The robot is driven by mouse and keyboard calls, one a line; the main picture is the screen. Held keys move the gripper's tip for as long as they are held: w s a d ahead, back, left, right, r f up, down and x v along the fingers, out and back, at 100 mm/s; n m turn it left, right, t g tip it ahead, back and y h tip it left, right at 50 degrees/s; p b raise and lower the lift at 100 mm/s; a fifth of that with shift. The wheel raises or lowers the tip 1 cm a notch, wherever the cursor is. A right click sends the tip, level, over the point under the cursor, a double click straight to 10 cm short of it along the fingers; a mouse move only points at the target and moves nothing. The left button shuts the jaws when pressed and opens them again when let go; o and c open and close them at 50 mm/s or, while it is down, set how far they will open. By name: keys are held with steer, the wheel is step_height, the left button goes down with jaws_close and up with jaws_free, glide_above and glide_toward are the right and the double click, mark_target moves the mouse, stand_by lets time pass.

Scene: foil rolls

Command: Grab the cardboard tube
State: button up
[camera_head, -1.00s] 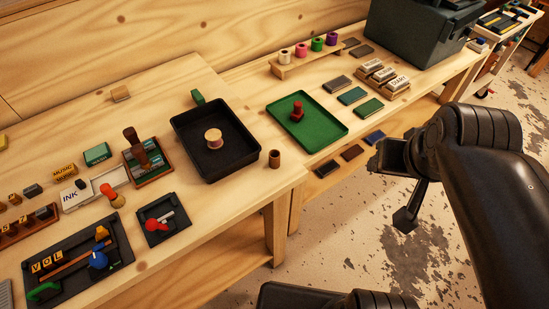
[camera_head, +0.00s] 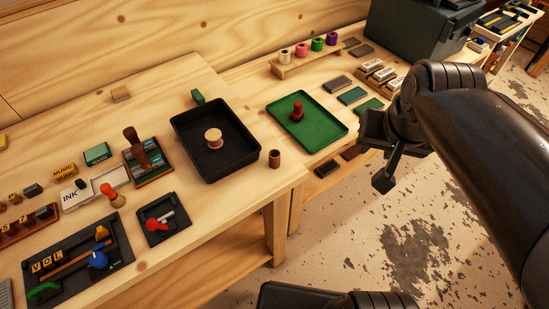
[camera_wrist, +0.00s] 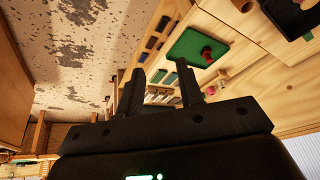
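The cardboard tube (camera_head: 274,158) is a small brown cylinder with a dark open top. It stands upright near the right corner of the wooden bench, just right of the black tray (camera_head: 236,164). A brown round piece (camera_wrist: 243,5), apparently the tube, is cut by the top edge in the wrist view. My gripper (camera_head: 374,152) is right of the tube, apart from it, beyond the bench corner. In the wrist view my gripper (camera_wrist: 160,80) has its two fingers spread with nothing between them.
A wooden spool (camera_head: 213,138) sits in the black tray. A green tray (camera_head: 327,136) with a red stamp (camera_head: 297,112) lies on the adjoining bench. A black stand (camera_head: 167,231) with a red knob is left of the tube. Bare wood surrounds the tube.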

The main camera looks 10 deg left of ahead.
steer(key=w+a+f+m+g, duration=0.1)
steer(key=w+a+f+g, duration=0.25)
steer(key=w+a, duration=0.55)
steer(key=m+g, duration=0.1)
glide_above(275, 156)
step_height(275, 156, down, 7)
steer(key=f, duration=0.3)
steer(key=s+f, duration=0.1)
steer(key=f, duration=0.6)
steer(key=shift+s, duration=0.15)
steer(key=c, duration=0.6)
